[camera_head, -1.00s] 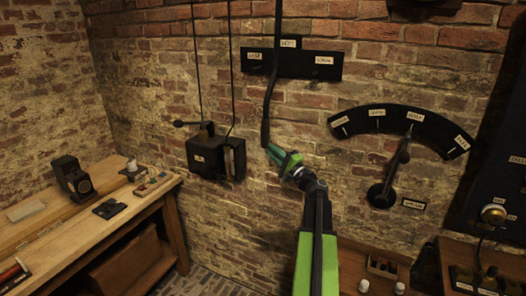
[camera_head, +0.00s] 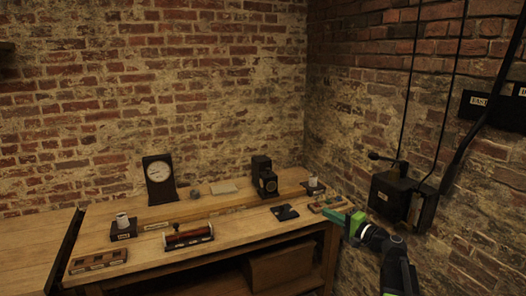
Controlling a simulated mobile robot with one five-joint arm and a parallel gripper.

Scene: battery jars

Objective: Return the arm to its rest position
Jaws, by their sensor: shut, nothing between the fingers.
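My gripper (camera_head: 343,218) is at the lower right of the head view, at the end of my green and black arm. The arm is stretched out in front of me, with the gripper pointing left. The gripper is shut and holds nothing. In the picture it overlaps the right end of the wooden bench (camera_head: 215,230); I cannot tell how far above or before the bench it is. The lower part of my arm runs out of the frame.
A black box (camera_head: 392,196) with a lever hangs on the right brick wall, close to my gripper in the picture.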

